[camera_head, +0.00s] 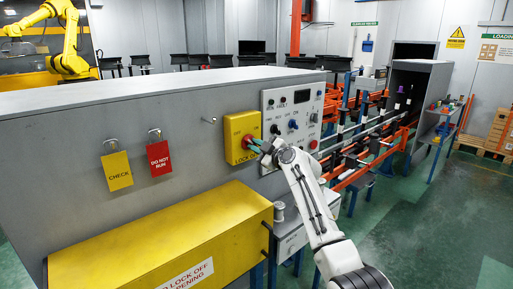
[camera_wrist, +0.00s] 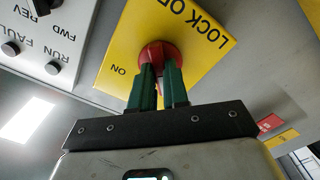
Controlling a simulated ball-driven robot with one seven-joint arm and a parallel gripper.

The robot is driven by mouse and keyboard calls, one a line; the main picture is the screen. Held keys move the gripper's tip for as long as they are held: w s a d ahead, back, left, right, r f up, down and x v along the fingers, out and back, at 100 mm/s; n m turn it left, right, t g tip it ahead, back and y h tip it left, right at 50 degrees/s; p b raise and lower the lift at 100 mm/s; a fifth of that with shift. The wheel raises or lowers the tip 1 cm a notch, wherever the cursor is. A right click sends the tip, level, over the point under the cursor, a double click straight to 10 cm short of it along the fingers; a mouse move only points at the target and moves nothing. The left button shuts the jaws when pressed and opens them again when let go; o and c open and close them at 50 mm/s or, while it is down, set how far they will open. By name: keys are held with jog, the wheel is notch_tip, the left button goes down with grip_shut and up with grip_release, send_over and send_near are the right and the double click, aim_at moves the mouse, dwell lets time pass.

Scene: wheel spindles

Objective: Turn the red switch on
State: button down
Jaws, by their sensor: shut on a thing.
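The red switch (camera_wrist: 158,54) is a round red knob on a yellow plate (camera_wrist: 190,25) lettered "LOCK OFF" and "ON". In the head view the yellow plate (camera_head: 236,130) is on the front of the grey cabinet, and the red switch (camera_head: 248,141) shows just beyond my fingertips. My gripper (camera_wrist: 158,75) has green fingers, one on each side of the knob, and is shut on it. It also shows in the head view (camera_head: 258,146), with the arm reaching from the lower right. The fingers hide part of the knob, and its exact turn angle is hard to tell.
A control panel (camera_head: 292,110) with knobs is right of the yellow plate. A yellow "CHECK" tag (camera_head: 117,170) and a red "DO NOT RUN" tag (camera_head: 159,158) hang at left. A yellow box (camera_head: 165,240) juts out below. Green floor (camera_head: 420,235) is open at right.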

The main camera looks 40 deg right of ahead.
jog(key=shift+f, duration=0.15)
jog(key=shift+a+m+b, duration=0.1)
jog(key=shift+m+b, duration=1.35)
jog(key=shift+m, duration=7.35)
jog(key=c, duration=1.1)
grip_release()
jog(key=shift+s, duration=0.15)
jog(key=s, duration=0.5)
jog(key=s+b, duration=0.1)
jog(key=s, duration=0.4)
jog(key=shift+s+d, duration=0.2)
jog(key=shift+s, duration=0.05)
